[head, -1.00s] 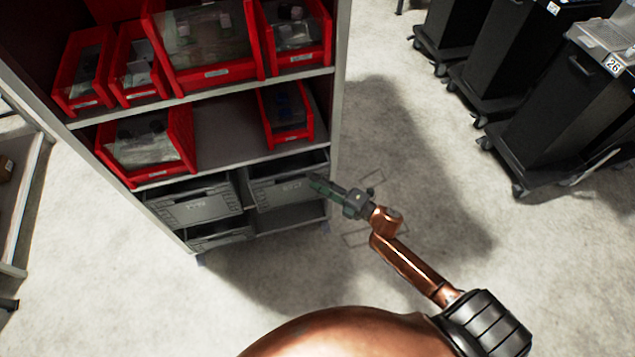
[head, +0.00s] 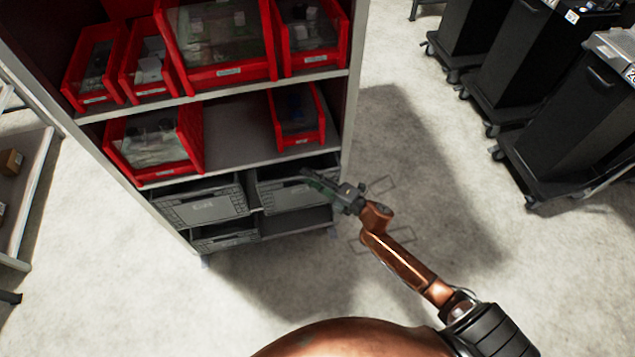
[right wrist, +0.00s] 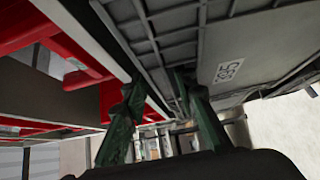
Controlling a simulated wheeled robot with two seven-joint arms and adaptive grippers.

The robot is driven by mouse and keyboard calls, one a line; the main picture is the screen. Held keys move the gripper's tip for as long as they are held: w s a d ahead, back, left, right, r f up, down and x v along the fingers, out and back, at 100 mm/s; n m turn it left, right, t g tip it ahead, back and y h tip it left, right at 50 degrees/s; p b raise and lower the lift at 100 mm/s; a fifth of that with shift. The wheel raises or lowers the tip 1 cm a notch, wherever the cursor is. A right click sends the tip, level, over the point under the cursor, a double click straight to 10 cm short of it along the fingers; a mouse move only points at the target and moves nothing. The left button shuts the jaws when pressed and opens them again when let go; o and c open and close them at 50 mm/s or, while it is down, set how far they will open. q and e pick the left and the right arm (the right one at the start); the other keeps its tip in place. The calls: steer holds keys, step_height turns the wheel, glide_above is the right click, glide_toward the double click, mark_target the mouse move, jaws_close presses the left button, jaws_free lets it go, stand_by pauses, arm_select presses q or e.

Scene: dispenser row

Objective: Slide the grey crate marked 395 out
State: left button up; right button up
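The grey crate marked 395 (head: 285,197) sits at the right of the lower shelf in the head view. In the right wrist view, its grey front face (right wrist: 240,50) carries the marking 395, and ribbed grey plastic shows beside it. My right gripper (head: 310,176) is at the crate's upper front edge, near its right side. In the right wrist view my right gripper (right wrist: 158,90) has its two green fingers well apart, one near the crate's face and one near the shelf edge. I cannot tell if either touches. My left gripper is out of view.
A second grey crate (head: 203,208) stands left of it, and another (head: 226,239) lies below. Red bins (head: 300,128) fill parts of the shelves above. The shelf edge (head: 240,165) runs just over the crates. Floor in front is clear; black wheeled bins (head: 560,135) stand right.

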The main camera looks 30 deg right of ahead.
steer(key=shift+w+a, duration=0.25)
steer(key=shift+w, duration=0.25)
steer(key=shift+c, duration=0.6)
jaws_close()
